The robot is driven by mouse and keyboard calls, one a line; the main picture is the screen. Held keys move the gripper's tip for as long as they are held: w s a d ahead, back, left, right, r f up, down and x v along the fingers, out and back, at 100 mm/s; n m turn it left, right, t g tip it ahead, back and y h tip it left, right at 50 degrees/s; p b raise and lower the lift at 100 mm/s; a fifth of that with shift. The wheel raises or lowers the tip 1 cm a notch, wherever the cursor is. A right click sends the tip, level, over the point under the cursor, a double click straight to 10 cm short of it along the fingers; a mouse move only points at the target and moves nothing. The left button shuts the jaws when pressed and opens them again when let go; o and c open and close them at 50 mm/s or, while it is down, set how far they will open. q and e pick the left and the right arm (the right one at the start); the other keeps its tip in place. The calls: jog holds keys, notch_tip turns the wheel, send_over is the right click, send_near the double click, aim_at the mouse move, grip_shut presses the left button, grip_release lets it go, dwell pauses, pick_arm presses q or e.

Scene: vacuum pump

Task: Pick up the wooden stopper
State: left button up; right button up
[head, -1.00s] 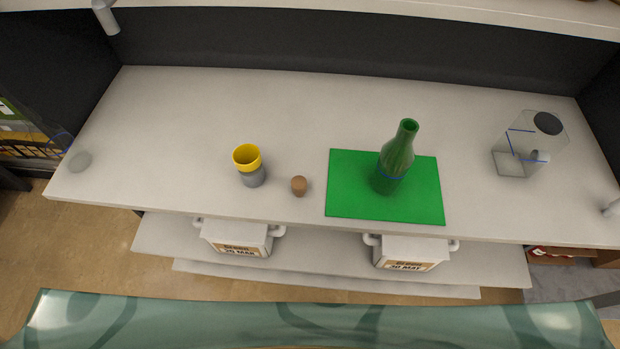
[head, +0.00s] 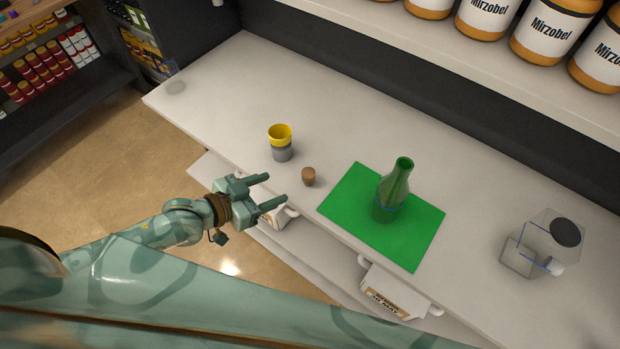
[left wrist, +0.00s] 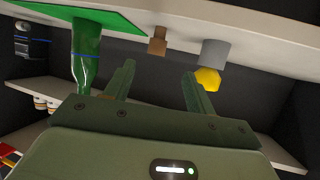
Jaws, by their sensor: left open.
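The wooden stopper (head: 308,176) is a small brown piece standing on the white counter, between the yellow and grey cup and the green mat. It also shows in the left wrist view (left wrist: 158,41), upside down, beyond my fingers. My left gripper (head: 277,189) is open and empty, in front of the counter's front edge, to the left of the stopper and apart from it. In the left wrist view its two fingers (left wrist: 157,72) are spread wide with nothing between them. My right gripper is not in view.
A yellow and grey cup (head: 281,143) stands close to the stopper. A green bottle (head: 391,192) stands on the green mat (head: 344,209). A clear container with a dark round top (head: 541,244) is at the right. White boxes (head: 395,293) sit on the shelf below.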

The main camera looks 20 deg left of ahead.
aim_at(314, 173)
pick_arm(q)
jog(key=b+x, duration=0.1)
jog(key=x, duration=0.7)
jog(key=shift+w+d+f, duration=0.25)
jog(key=shift+w+d, duration=0.1)
jog(key=shift+w, duration=0.05)
jog(key=x, duration=0.5)
jog(key=shift+s+d+b, duration=0.1)
jog(key=shift+d+b, duration=0.05)
jog(key=shift+b, duration=0.25)
jog(key=shift+r, duration=0.1)
jog(key=c, duration=1)
